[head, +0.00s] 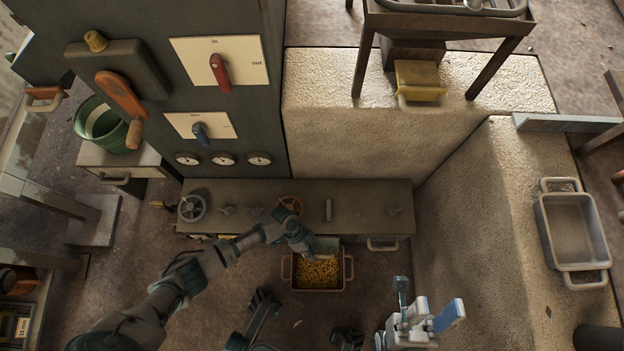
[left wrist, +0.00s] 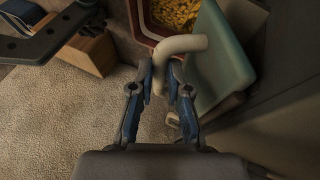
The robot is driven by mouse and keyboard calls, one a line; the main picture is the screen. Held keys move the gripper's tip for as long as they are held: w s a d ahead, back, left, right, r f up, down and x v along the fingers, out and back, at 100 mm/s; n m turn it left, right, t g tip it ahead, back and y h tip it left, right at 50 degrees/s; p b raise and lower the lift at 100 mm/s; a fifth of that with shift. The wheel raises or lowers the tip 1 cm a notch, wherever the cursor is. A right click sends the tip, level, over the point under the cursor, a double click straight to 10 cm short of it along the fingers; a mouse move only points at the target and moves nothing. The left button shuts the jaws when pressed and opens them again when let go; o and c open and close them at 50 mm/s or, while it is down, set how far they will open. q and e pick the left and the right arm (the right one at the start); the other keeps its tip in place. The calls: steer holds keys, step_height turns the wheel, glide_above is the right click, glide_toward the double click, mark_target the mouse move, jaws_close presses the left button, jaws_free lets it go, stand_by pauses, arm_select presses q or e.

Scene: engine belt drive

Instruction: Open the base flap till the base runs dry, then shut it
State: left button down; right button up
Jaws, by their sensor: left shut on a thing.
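My left gripper (head: 304,246) is at the front of the low grey base cabinet (head: 275,190). In the left wrist view my left gripper (left wrist: 161,78) is closed around a pale bent handle (left wrist: 182,44). A grey-green plate, seemingly the base flap (left wrist: 222,55), is beside this handle and looks tilted; it also shows in the head view (head: 326,243). Below it a reddish bin (head: 348,272) holds many yellow pieces (head: 318,273). The base's inside and any flow are hidden. My right gripper (head: 427,300) is at the bottom of the head view, its blue-tipped fingers apart and empty.
A dark panel (head: 270,90) with a red lever (head: 219,72), a blue lever (head: 200,133) and dials stands behind. A green bucket (head: 100,123) is left.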

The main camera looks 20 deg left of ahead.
arm_select(q)
steer(key=shift+w+r, duration=0.1)
stand_by(0.3)
steer(key=c, duration=1.1)
jaws_free()
steer(key=shift+c, duration=0.2)
steer(key=v, duration=1.2)
